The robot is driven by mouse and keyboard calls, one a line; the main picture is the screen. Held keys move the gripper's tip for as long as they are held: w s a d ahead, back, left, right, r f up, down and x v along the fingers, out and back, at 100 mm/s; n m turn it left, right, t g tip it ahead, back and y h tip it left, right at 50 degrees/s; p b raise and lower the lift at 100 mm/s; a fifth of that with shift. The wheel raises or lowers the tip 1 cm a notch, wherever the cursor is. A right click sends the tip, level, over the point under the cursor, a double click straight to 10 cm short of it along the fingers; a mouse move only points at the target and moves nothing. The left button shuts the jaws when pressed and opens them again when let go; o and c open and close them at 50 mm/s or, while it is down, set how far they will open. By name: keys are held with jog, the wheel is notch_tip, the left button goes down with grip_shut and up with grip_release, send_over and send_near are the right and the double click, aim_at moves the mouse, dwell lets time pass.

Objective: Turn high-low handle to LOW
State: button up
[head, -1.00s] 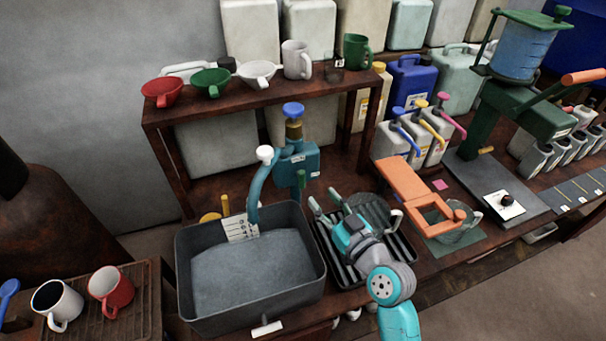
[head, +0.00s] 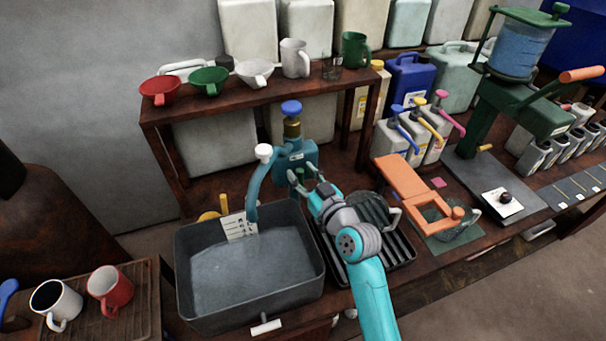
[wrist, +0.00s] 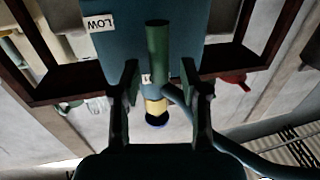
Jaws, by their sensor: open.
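The high-low handle (wrist: 157,45) is a short green bar on the front of a teal box (head: 306,157) above the sink. In the wrist view, which looks upside down, the teal housing (wrist: 120,45) carries a white LOW label (wrist: 98,23) to the left of the handle. A second small label is mostly hidden behind the handle. My gripper (wrist: 160,66) is open, with one finger on each side of the handle and visible gaps. In the head view, my gripper (head: 307,179) is close in front of the box and partly covers the handle.
A grey sink (head: 185,265) stands left of my arm, with a curved teal spout (head: 253,190) above it. A ribbed black tray (head: 400,250) lies under my arm. An orange press (head: 405,185) stands to the right. A wooden shelf (head: 215,112) with cups and funnels is behind.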

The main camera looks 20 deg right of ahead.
grip_shut()
jog(key=shift+d+m, duration=0.15)
jog(key=shift+m, duration=0.55)
grip_release()
jog(key=shift+s, duration=0.1)
jog(key=s+d, duration=0.2)
jog(key=s, duration=0.9)
jog(key=shift+s+d+f, duration=0.2)
jog(key=shift+s, duration=0.15)
